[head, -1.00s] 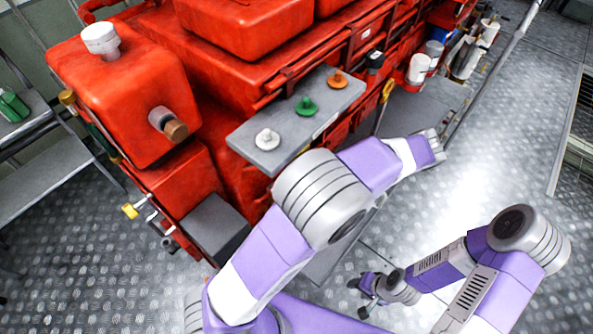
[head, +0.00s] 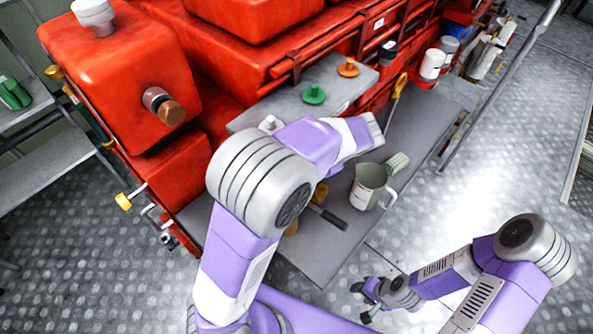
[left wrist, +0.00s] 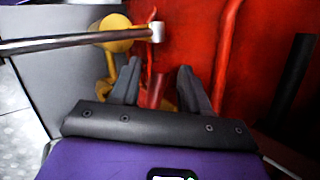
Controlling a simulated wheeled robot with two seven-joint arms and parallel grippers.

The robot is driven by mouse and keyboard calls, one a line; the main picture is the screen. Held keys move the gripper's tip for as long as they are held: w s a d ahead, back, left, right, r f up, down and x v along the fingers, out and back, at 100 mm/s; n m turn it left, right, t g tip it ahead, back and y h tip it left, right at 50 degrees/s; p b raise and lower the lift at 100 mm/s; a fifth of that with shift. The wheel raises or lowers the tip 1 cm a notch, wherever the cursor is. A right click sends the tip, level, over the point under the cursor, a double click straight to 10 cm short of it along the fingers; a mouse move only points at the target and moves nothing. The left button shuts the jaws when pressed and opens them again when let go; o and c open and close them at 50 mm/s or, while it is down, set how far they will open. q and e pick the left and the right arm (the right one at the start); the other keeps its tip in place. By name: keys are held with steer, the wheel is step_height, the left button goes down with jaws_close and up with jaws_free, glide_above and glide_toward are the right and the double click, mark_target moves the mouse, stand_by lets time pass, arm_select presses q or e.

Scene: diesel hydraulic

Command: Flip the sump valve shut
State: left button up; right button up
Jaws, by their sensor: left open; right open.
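In the head view a dark-handled lever (head: 328,217) sticks out beside a yellow fitting (head: 320,194) under my left arm; I cannot tell for sure that this is the sump valve. My left gripper (left wrist: 158,85) is open in the left wrist view, facing the red engine side. A rod (left wrist: 80,40) with a pale end crosses beyond its fingertips, in front of a round yellow part (left wrist: 115,34). Red and yellow parts show between the fingers, apparently not gripped. My left arm hides its gripper in the head view. My right gripper (head: 366,300) is open and empty, low over the floor.
A grey-green jug (head: 370,187) stands on a grey tray (head: 410,150) beside the engine (head: 135,75). A grey shelf (head: 330,75) holds a green cap (head: 314,94) and an orange cap (head: 348,67). A yellow-handled tap (head: 124,201) is at lower left.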

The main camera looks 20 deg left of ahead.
arm_select(q)
steer(key=shift+x, duration=1.05)
jaws_close()
